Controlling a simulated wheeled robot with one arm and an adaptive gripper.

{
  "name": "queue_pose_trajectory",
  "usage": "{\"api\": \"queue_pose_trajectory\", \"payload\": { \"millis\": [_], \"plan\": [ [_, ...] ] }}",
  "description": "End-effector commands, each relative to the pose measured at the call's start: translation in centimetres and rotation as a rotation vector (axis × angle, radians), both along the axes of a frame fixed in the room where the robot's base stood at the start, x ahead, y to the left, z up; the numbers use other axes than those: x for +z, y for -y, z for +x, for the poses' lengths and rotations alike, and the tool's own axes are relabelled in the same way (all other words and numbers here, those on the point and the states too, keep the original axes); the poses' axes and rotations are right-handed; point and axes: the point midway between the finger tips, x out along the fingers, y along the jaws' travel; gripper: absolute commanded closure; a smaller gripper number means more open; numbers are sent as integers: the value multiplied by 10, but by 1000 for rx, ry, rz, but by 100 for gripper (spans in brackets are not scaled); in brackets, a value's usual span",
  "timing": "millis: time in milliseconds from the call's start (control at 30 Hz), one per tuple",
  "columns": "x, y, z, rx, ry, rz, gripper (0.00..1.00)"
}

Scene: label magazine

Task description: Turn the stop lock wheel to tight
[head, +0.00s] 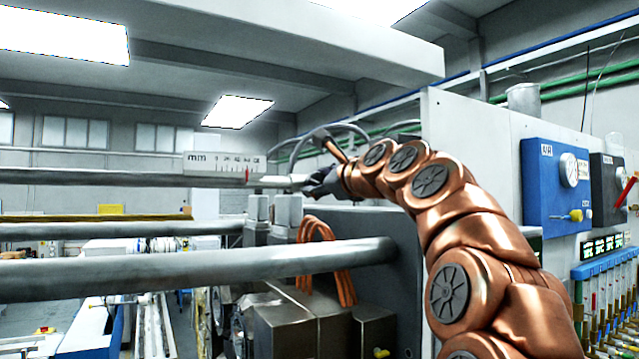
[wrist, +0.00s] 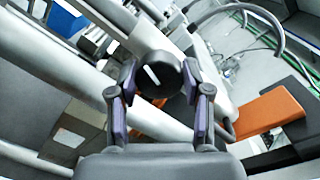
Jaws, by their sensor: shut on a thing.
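In the wrist view a round black knob (wrist: 160,74), which looks like the stop lock wheel, sits between the two fingers of my gripper (wrist: 159,90). The fingers are shut on its two sides. A small white mark shows on its face. In the head view my gripper (head: 320,183) is at the right end of the mm scale (head: 222,165), beside the metal rod. There the knob is mostly hidden by the gripper, and I cannot tell how tight it is. The scale has a red pointer.
Large horizontal metal bars (head: 190,267) cross the left and front. A curved grey rim (head: 345,127) rises behind my gripper. Orange cables (head: 322,235) loop below it. A blue gauge panel (head: 550,185) is on the right wall.

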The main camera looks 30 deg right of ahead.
Motion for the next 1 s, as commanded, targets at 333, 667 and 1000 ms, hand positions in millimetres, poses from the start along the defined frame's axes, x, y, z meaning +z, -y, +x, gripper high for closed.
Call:
{"api": "queue_pose_trajectory", "payload": {
  "millis": [333,667,1000],
  "plan": [
    [-2,1,0,0,13,178,86],
    [-2,1,1,0,16,228,86],
    [-2,0,1,0,15,228,49]
  ]
}}
